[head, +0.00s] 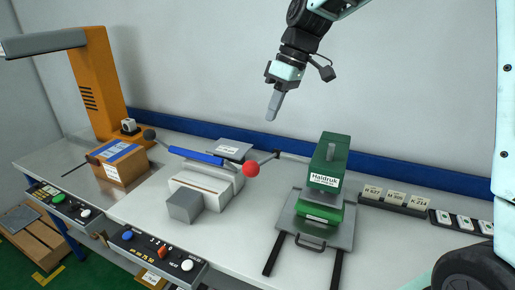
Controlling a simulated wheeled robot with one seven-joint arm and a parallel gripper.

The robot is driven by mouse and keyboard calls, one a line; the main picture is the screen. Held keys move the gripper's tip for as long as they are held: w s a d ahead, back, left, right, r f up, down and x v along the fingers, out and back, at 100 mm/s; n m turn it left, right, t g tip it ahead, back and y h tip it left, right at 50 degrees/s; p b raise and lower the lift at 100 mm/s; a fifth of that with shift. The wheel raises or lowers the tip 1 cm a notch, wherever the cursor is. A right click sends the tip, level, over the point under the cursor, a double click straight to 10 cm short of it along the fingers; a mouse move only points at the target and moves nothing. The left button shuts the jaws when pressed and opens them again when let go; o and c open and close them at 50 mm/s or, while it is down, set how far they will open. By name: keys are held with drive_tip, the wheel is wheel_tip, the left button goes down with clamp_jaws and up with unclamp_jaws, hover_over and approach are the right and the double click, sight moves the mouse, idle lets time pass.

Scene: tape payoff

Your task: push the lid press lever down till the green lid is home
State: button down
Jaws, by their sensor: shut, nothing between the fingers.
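My gripper (272,115) hangs in the air at upper centre, its fingers together, pointing down and empty. It is well above the bench, touching nothing. A green press labelled Haldruk (329,155) stands below and to its right, with a grey post in its top. A lower green block (320,213) sits beneath the press head on a grey plate; I cannot tell whether this is the lid or how it is seated. A long lever with a blue bar (196,156) and a red ball (251,169) lies over a pale block-like device left of the press.
A grey cube (185,205) stands before the pale device. An orange column machine (98,85) and a cardboard box (123,163) are at the left. Button panels (150,255) line the front edge. Label trays (395,199) stand right of the press. The air around my gripper is clear.

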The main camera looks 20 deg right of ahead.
drive_tip(key=p+x, duration=0.3)
drive_tip(key=x, duration=0.8)
drive_tip(key=shift+f, duration=0.15)
drive_tip(key=shift+f, duration=0.1)
